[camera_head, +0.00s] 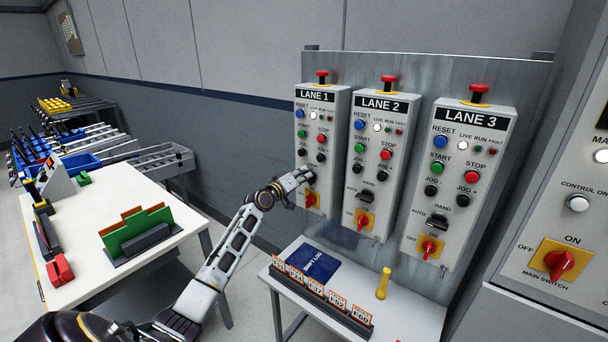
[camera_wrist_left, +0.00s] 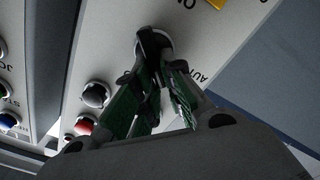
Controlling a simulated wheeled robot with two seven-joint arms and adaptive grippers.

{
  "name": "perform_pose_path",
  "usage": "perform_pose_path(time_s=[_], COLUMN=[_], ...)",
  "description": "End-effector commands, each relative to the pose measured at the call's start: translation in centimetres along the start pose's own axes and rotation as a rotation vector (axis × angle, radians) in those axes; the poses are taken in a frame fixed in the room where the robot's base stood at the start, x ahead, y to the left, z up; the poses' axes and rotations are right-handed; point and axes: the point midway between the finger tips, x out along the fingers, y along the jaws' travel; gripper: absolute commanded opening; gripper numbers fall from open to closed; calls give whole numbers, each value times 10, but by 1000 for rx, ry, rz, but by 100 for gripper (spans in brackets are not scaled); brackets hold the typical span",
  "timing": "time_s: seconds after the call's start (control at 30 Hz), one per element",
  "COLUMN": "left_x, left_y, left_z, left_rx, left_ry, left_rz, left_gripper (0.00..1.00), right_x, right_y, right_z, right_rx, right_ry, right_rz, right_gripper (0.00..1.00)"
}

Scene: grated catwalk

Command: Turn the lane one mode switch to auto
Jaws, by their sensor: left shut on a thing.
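The lane one panel (camera_head: 315,96) is the leftmost of three grey control boxes on the backboard. My left gripper (camera_head: 308,177) is at its lower part, just above the yellow and red on/off switch (camera_head: 311,200), and covers the mode switch in the head view. In the left wrist view, the black mode switch (camera_wrist_left: 153,42) sits between the fingertips of my left gripper (camera_wrist_left: 158,68), which is shut on it. The AUTO lettering (camera_wrist_left: 198,76) shows beside it. The knob's exact pointing is hard to tell. My right gripper is not in view.
The lane two (camera_head: 380,103) and lane three (camera_head: 474,118) panels stand to the right with similar switches. A small table (camera_head: 415,308) below holds a blue log book (camera_head: 306,262), a row of tags and a yellow handle (camera_head: 383,284). A white workbench (camera_head: 165,190) is at left.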

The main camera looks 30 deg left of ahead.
Motion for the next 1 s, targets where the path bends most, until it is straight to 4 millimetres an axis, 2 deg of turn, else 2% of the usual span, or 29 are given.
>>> perform_pose_path(time_s=[0.6,1.0], left_x=[0,0], left_y=[-11,-15], left_z=[3,6], left_rx=[-568,-753], left_ry=[0,0], left_rz=[-1,-1], left_gripper=[0,0], right_x=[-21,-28], right_y=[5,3], right_z=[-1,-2], right_rx=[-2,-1], right_ry=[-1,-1], right_rz=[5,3], right_gripper=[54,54])
